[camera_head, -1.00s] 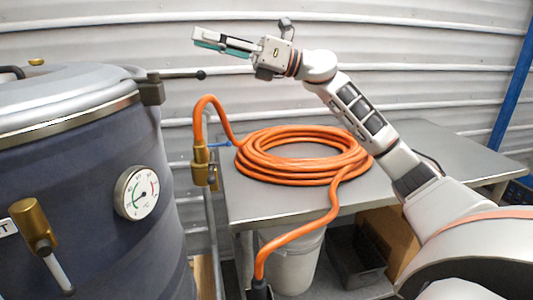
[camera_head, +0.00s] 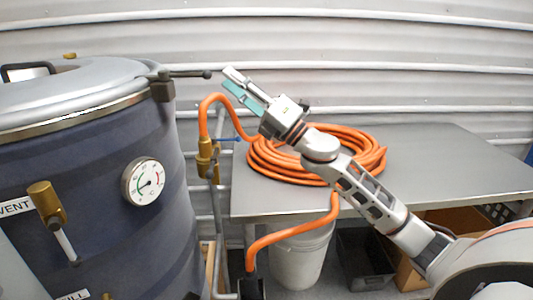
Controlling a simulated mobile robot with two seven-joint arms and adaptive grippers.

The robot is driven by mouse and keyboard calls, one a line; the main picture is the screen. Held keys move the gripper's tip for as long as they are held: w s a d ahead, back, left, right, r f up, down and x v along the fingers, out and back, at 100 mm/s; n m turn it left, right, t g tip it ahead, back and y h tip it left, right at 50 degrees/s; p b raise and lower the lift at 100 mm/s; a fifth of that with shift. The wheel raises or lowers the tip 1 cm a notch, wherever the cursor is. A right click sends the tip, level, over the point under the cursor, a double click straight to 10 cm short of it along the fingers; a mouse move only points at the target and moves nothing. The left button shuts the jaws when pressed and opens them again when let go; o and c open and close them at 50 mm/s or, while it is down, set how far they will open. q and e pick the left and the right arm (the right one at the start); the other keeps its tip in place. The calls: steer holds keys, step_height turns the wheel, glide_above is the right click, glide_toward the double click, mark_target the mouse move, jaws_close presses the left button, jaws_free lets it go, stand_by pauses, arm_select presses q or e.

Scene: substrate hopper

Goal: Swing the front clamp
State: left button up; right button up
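The clamp (camera_head: 162,88) is a dark bracket on the right side of the drum's rim. Its thin dark lever (camera_head: 190,74) points right and ends in a small round knob. The drum (camera_head: 95,135) is dark blue with a grey lid (camera_head: 80,82). My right gripper (camera_head: 229,79) is just right of the lever's knob in the head view, with its fingers pointing up and left. Its fingers look parted, with teal pads and nothing between them. It appears apart from the lever. My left gripper is not in view.
An orange hose coil (camera_head: 365,150) lies on a steel table (camera_head: 440,160), partly behind my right arm. A brass valve (camera_head: 205,158) with a blue handle hangs by the table's left edge. A gauge (camera_head: 143,182) and a brass vent valve (camera_head: 46,203) stick out from the drum.

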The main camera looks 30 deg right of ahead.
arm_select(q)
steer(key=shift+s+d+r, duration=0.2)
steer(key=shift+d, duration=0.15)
arm_select(e)
steer(key=s+d+f+m+h, duration=0.1)
steer(key=d+f+m+h, duration=0.1)
steer(key=f+m+h, duration=0.4)
steer(key=s+d+f+m+h, duration=0.1)
steer(key=f+m+h, duration=0.4)
steer(key=f, duration=0.8)
steer(key=shift+s+d+m+h, duration=0.4)
steer(key=shift+d+m, duration=0.05)
steer(key=shift+m, duration=1.05)
